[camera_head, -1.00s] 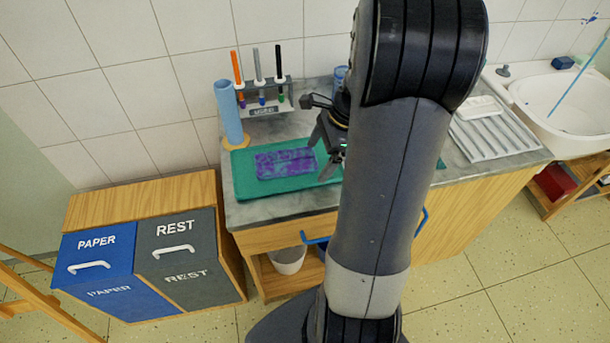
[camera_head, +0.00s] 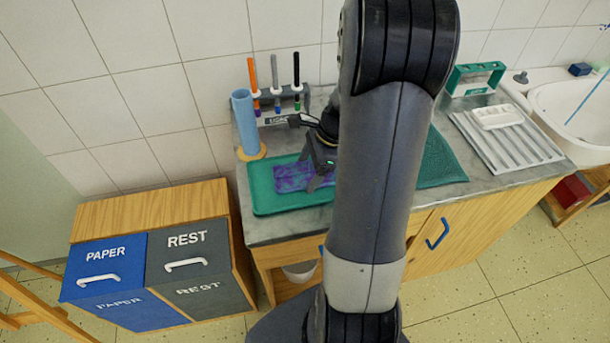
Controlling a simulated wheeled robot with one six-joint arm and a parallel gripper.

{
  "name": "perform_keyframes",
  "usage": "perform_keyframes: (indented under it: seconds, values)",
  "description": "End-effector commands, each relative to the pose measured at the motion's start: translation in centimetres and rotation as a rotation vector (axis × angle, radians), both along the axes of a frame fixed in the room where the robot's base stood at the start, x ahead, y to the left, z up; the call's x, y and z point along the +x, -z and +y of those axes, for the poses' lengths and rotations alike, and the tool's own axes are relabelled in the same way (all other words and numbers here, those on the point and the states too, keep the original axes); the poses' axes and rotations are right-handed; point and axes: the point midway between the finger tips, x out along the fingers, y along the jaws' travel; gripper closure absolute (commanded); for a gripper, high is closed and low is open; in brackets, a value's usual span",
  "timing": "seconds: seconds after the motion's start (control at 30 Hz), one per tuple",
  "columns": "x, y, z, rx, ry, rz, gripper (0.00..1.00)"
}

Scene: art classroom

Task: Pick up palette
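A small white tray-like piece with shallow wells (camera_head: 497,116), which looks like the palette, lies on the grey ribbed drying rack (camera_head: 510,143) at the right of the counter. My gripper (camera_head: 311,172) is well to the left of it, low over the right part of a purple-blue patterned cloth or sponge (camera_head: 290,178) on the green tray (camera_head: 262,198). Its fingers look apart, with nothing seen between them. I cannot tell whether they touch the purple piece. My arm hides the middle of the counter.
A blue cylinder (camera_head: 247,123) and a marker holder (camera_head: 285,110) stand behind the tray. A green stand (camera_head: 474,80) and a sink (camera_head: 580,112) are at the right. Paper and rest bins (camera_head: 105,268) stand left of the counter.

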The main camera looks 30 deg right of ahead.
Motion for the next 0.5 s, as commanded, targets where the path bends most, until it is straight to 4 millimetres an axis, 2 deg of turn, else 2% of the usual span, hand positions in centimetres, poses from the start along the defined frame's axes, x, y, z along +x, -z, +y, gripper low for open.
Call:
perform_keyframes:
  seconds: [0.03, 0.33, 0.5]
  values:
    - [0.01, -0.02, -0.01, 0.0, 0.0, 0.0, 0.25]
    - [0.01, -0.02, -0.01, 0.0, 0.0, 0.0, 0.49]
    - [0.01, -0.04, -0.01, 0.0, 0.0, 0.0, 0.49]
